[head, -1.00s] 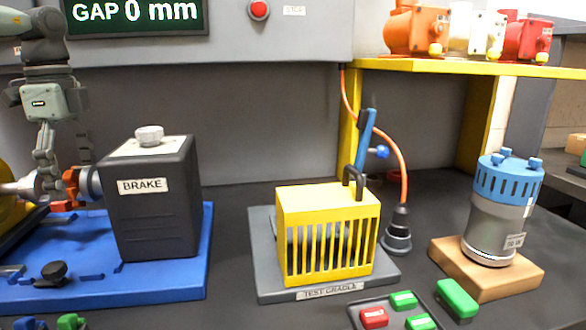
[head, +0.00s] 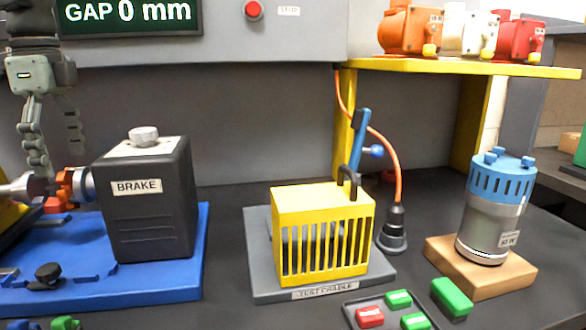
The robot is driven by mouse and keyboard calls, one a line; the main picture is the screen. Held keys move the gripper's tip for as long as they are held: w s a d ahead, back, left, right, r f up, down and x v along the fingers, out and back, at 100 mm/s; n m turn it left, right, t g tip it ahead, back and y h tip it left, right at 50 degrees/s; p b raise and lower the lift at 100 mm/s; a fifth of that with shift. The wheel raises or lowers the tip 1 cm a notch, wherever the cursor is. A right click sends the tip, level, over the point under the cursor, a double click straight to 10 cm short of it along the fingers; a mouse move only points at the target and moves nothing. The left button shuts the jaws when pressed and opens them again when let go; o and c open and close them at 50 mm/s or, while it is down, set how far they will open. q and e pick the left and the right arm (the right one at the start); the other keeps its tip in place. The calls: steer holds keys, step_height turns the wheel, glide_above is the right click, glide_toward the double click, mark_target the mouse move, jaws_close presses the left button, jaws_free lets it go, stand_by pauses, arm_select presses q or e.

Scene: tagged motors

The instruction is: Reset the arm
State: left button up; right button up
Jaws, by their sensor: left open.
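My left gripper (head: 55,142) hangs at the left of the head view, fingers pointing down and spread apart. It is open and empty, above the orange-red coupling (head: 72,184) and the metal shaft (head: 22,188), to the left of the black brake box (head: 148,205). I see no contact between the fingers and the coupling. My right gripper is not in view.
A blue base plate (head: 180,275) carries the brake. A yellow cage (head: 322,198) stands on the test cradle (head: 262,268). A blue-topped motor (head: 490,225) stands on a wooden block (head: 455,268). Several motors sit on the yellow shelf (head: 460,67). A GAP display (head: 130,15) reads 0 mm.

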mark_target(67, 176)
arm_select(q)
step_height(67, 176, up, 8)
step_height(67, 176, down, 12)
steer(key=shift+r, duration=0.1)
step_height(67, 176, up, 10)
steer(key=a, duration=0.2)
steer(key=shift+s+a, duration=0.3)
steer(key=shift+s, duration=0.15)
